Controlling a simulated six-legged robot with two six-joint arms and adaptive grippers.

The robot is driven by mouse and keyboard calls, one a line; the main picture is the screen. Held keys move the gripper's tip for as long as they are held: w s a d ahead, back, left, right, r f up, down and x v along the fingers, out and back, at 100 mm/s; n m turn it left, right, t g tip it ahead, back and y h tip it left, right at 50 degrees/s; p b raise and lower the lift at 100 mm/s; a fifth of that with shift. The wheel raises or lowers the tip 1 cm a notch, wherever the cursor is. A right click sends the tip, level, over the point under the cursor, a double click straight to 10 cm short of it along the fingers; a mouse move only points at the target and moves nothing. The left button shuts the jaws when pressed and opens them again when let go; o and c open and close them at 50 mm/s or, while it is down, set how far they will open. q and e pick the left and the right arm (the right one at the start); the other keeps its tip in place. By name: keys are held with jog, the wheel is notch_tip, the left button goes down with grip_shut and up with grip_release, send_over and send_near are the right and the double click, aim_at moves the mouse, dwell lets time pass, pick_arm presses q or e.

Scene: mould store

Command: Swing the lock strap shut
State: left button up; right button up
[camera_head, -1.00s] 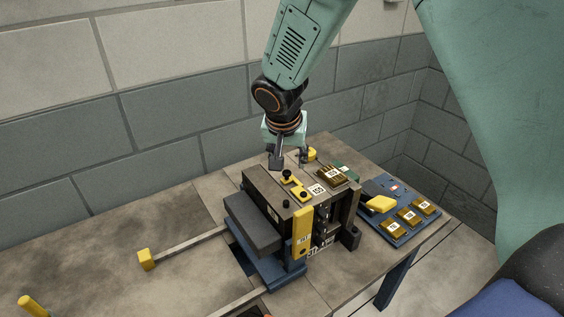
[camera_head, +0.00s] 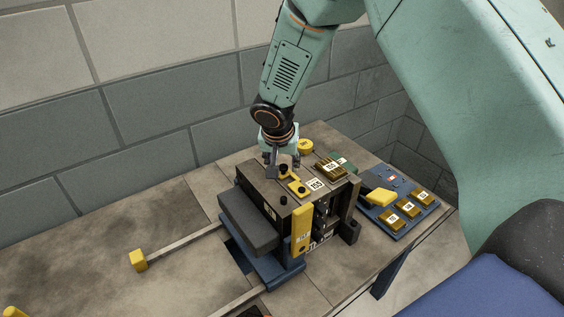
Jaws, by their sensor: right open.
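A dark mould block (camera_head: 268,205) stands on a blue base (camera_head: 272,268) on the table. Small yellow strap pieces (camera_head: 298,188) with black knobs (camera_head: 283,169) lie on its top. A longer yellow bar (camera_head: 302,228) with a label stands upright on its front face. I cannot tell for sure which yellow piece is the lock strap. My right gripper (camera_head: 282,165) points down, open, over the back of the mould's top. Its fingers are at either side of the rear black knob; whether they touch it I cannot tell. My left gripper is not in view.
A dark brass-coloured block (camera_head: 330,166) and a round yellow knob (camera_head: 306,146) are behind the strap pieces. A blue tray (camera_head: 393,224) with several labelled blocks lies to the right. A rail with a yellow end (camera_head: 139,260) runs left.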

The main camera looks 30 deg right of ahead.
jog(key=shift+w+f, duration=0.1)
jog(key=shift+f, duration=0.1)
jog(key=shift+s+a+r, duration=0.15)
jog(key=shift+s+r, duration=0.25)
jog(key=shift+s, duration=0.1)
jog(key=shift+s+r, duration=0.2)
jog(key=shift+s, duration=0.05)
jog(key=shift+c, duration=1.1)
jog(key=shift+w+f, duration=0.45)
jog(key=shift+w, duration=0.2)
jog(key=c, duration=0.4)
jog(key=shift+s+r, duration=0.15)
jog(key=shift+s, duration=0.05)
grip_shut()
